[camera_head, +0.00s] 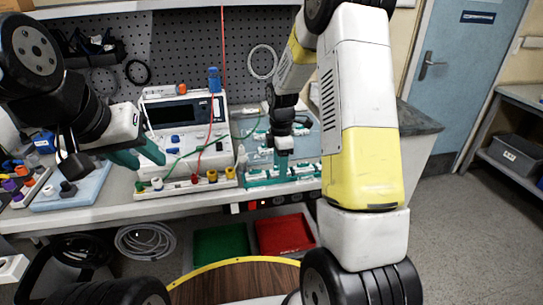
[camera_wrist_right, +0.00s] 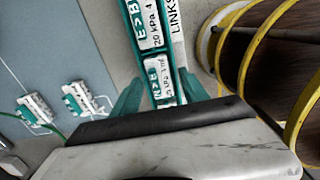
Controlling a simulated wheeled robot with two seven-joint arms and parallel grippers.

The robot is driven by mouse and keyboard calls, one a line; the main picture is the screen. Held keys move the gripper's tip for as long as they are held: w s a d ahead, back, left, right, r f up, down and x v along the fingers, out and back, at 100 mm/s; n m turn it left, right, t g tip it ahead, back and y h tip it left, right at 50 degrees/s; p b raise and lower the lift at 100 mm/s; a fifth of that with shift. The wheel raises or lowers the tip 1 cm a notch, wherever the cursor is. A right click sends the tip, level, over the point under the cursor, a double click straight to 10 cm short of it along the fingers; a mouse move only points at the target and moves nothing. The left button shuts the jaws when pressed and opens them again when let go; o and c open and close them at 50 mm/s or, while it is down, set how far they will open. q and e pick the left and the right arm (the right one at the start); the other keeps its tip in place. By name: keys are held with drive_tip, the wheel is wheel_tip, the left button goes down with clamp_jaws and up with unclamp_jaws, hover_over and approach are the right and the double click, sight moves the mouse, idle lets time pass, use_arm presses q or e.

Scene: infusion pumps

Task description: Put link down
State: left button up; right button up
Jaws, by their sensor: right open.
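In the right wrist view, a teal rack marked LINKS holds small white links in a row. One link is labelled E>B (camera_wrist_right: 150,22) and a nearer one N>B (camera_wrist_right: 160,76). My right gripper (camera_wrist_right: 160,95) is open, its green fingers on either side of the rack's near end by the N>B link. I cannot tell whether they touch it. In the head view, my right gripper (camera_head: 283,158) points down over the links at the bench's front edge. My left gripper (camera_head: 142,158) is open and empty in front of the white pump (camera_head: 185,115).
Two white-and-green links (camera_wrist_right: 35,110) (camera_wrist_right: 78,98) with tubing lie on the blue-grey mat (camera_wrist_right: 45,65). Colored connectors and a red and a green tube run before the pump. A green bin (camera_head: 221,243) and a red bin (camera_head: 284,233) stand below the bench.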

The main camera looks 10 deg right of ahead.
wheel_tip(320, 180, up, 12)
drive_tip(key=s+r+m+t+y, duration=0.1)
drive_tip(key=s+r+m+t, duration=0.2)
drive_tip(key=s+r+m, duration=0.65)
drive_tip(key=s+a+r+m+t+y, duration=0.1)
drive_tip(key=s+a+r+m+t, duration=0.1)
drive_tip(key=s+m, duration=0.6)
drive_tip(key=s+t, duration=0.1)
drive_tip(key=s, duration=0.5)
drive_tip(key=shift+s+r, duration=0.35)
drive_tip(key=shift+s, duration=0.05)
